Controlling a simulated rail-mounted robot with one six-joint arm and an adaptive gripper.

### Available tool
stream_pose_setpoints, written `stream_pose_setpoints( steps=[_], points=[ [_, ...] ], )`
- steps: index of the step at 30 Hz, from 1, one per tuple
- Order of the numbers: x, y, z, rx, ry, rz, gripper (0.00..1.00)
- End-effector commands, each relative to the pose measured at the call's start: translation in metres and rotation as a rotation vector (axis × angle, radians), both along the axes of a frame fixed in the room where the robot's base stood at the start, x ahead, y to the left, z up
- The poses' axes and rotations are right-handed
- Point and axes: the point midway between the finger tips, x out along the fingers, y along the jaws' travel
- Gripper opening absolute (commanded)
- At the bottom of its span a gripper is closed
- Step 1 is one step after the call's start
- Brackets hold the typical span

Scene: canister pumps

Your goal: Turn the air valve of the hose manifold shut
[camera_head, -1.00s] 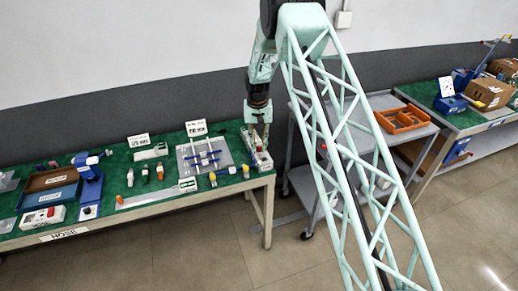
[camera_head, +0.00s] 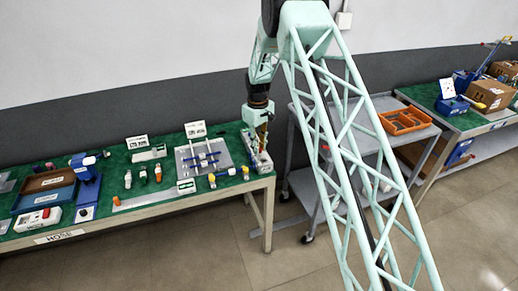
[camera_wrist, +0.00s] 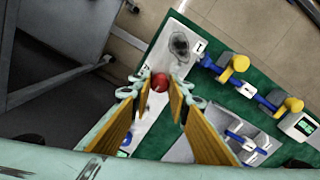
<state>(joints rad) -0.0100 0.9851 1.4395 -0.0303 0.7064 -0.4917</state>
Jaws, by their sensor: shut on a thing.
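The manifold (camera_head: 257,161) is a pale, narrow box at the right end of the green-topped bench. In the wrist view its pale top (camera_wrist: 151,107) shows below my fingers, with a red round knob (camera_wrist: 160,82), which looks like the air valve, and a grey, see-through round part (camera_wrist: 181,44) farther along. My gripper (camera_head: 264,143) is over the manifold, and in the wrist view its two yellow-brown fingers (camera_wrist: 159,88) have their tips on either side of the red knob, shut on it. The knob's turn position cannot be read.
Blue fittings with yellow ends (camera_wrist: 235,66) lie beside the manifold. A grey plate with blue piping (camera_head: 203,155) and several small bottles stand to the left on the bench. A grey cart (camera_head: 300,178) with an orange tray (camera_head: 404,120) stands to the right, across a gap.

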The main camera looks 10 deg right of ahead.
Motion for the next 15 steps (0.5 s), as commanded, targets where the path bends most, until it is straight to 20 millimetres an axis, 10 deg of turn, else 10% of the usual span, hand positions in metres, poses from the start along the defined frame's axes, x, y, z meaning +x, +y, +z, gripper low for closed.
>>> stream_pose_setpoints(
  steps=[15],
  points=[
    [0.0006,0.0001,0.0006,0.0,-0.001,0.092,0.06]
  ],
)
